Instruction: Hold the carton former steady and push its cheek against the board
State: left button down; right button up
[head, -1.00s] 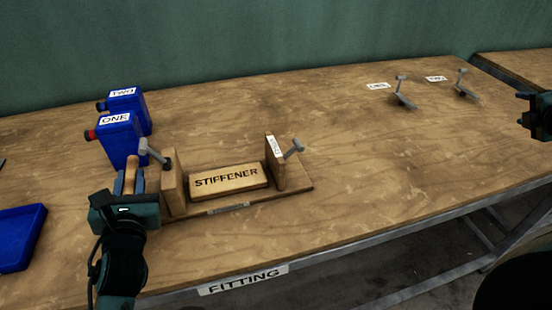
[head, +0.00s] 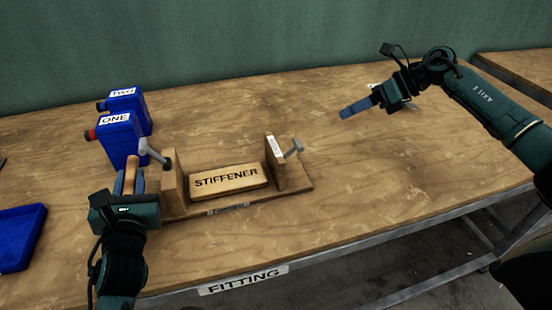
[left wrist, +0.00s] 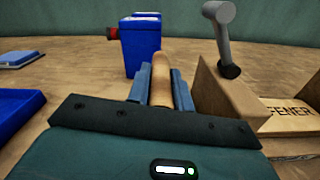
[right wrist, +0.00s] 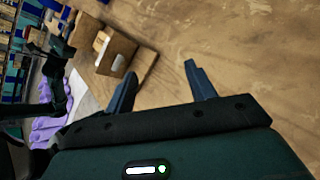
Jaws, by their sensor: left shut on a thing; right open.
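The wooden carton former (head: 228,208) stands on the bench, with a left cheek (head: 173,182) and a right cheek (head: 274,162) bearing a white label. A board marked STIFFENER (head: 229,181) lies between the cheeks; I cannot tell whether it touches the right one. My left gripper (head: 131,182) is shut on a round wooden handle (left wrist: 161,82) at the former's left end. My right gripper (head: 346,111) is open and empty, above the bench to the right of the former. The right wrist view shows its parted fingers (right wrist: 160,76) and part of the former (right wrist: 117,48).
Grey levers stand at the left cheek (head: 152,152) and right cheek (head: 294,147). Blue containers marked ONE (head: 118,142) and TWO (head: 125,100) stand behind on the left. A blue tray (head: 20,238) lies at far left.

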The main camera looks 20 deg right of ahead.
aim_at(299, 142)
jog(key=s+a+r+n+g+h, duration=0.1)
jog(key=a+r+n+g+h, duration=0.1)
jog(key=a+n, duration=0.3)
jog(key=s+a+r+n+g+h, duration=0.2)
jog(key=a+r+n+g+h, duration=0.1)
jog(key=a+n, duration=0.3)
jog(key=x, duration=1.2)
jog(key=shift+w+d+f, duration=0.1)
jog(key=shift+w+f, duration=0.05)
jog(key=shift+w, duration=0.1)
jog(key=shift+c, duration=0.5)
jog(key=c, duration=1)
